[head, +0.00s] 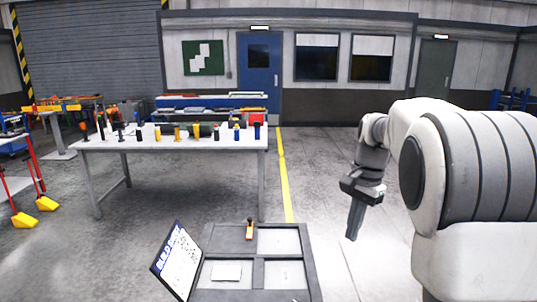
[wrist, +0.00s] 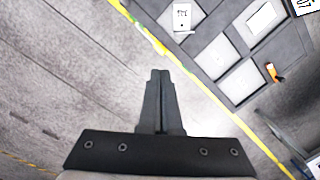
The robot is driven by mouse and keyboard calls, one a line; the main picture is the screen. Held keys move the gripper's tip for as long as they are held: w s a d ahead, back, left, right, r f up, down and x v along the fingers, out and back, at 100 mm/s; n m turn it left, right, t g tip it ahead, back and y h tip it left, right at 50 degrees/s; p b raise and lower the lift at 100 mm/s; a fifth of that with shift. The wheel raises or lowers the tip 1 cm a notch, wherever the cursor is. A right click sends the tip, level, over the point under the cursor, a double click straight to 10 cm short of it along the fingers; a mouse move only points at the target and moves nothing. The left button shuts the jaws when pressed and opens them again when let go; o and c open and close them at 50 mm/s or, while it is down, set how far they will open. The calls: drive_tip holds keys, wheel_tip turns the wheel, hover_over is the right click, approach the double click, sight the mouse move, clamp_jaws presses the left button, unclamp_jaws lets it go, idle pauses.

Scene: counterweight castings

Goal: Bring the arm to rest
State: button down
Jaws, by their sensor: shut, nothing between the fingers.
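My arm (head: 415,150) stands at the right of the head view, bent, with its wrist hanging down. My gripper (head: 352,238) points down over bare floor, to the right of the dark compartment tray. In the wrist view my gripper (wrist: 160,73) shows its two fingers shut together with nothing between them. It touches nothing that I can see.
The compartment tray (head: 240,257) is at the bottom middle, with an orange and black item (head: 249,230) on it. A sign board (head: 178,262) leans at its left. A grey table (head: 170,144) with several small items stands beyond. Floor near my gripper is clear.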

drive_tip(key=s+a+n+t, duration=0.1)
drive_tip(key=s+n+t, duration=0.1)
drive_tip(key=s, duration=0.6)
drive_tip(key=s+a+r+n+t, duration=0.1)
drive_tip(key=s+a+n+t, duration=0.1)
drive_tip(key=s+n, duration=0.3)
drive_tip(key=s+a+r+n+t+h, duration=0.1)
drive_tip(key=s+a+n, duration=0.1)
drive_tip(key=s, duration=1)
drive_tip(key=shift+s+n+t, duration=0.2)
drive_tip(key=shift+n+t, duration=0.2)
drive_tip(key=shift+n, duration=0.3)
drive_tip(key=shift+r, duration=0.1)
